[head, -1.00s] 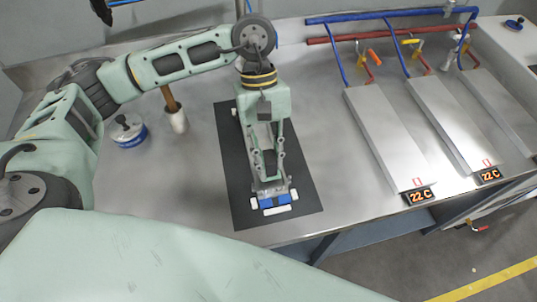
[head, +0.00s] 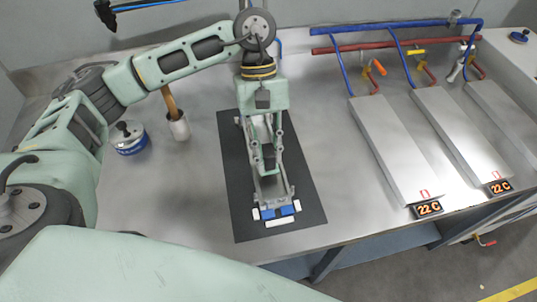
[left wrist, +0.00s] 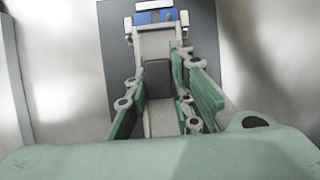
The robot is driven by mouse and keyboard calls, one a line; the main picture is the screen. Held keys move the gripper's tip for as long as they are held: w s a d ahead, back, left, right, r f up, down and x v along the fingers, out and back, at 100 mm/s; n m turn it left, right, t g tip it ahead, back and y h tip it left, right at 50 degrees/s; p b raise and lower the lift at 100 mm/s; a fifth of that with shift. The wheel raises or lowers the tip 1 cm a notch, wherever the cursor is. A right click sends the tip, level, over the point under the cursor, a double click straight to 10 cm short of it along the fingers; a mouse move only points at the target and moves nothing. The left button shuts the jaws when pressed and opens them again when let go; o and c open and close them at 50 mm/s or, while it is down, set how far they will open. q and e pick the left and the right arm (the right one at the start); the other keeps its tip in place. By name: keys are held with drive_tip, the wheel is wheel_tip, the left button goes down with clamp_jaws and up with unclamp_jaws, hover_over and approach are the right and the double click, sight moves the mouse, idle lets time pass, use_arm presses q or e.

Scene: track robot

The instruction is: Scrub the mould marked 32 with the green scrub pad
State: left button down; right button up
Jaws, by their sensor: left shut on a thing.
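My left gripper (head: 277,210) points down the black mat (head: 305,205), near its front edge. Its fingertips are closed around a small blue and white piece, which also shows at the top of the left wrist view (left wrist: 155,17). Whether this piece touches the mat is unclear. The gripper's long fingers and linkage cover the middle of the mat. I cannot make out a green scrub pad or any mark 32; the only clear green is on my gripper and arm. My right gripper is not in view.
A blue and white tin (head: 129,138) and a white cup (head: 179,127) with a wooden handle stand left of the mat. Long grey plates (head: 395,150) with displays reading 22 C lie right, below blue and red pipes (head: 390,27). The bench between mat and plates is clear.

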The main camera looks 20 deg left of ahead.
use_arm(q)
drive_tip(key=shift+w+a, duration=0.3)
drive_tip(key=shift+w, duration=0.15)
drive_tip(key=shift+w+a+b, duration=0.1)
drive_tip(key=shift+b, duration=0.2)
drive_tip(key=shift+w+a+b, duration=0.3)
drive_tip(key=shift+w, duration=0.15)
drive_tip(key=shift+w+a, duration=0.4)
drive_tip(key=shift+w, duration=0.1)
drive_tip(key=shift+b, duration=0.3)
drive_tip(key=shift+w+a+b, duration=0.55)
drive_tip(key=shift+w+a, duration=0.25)
drive_tip(key=shift+w, duration=0.25)
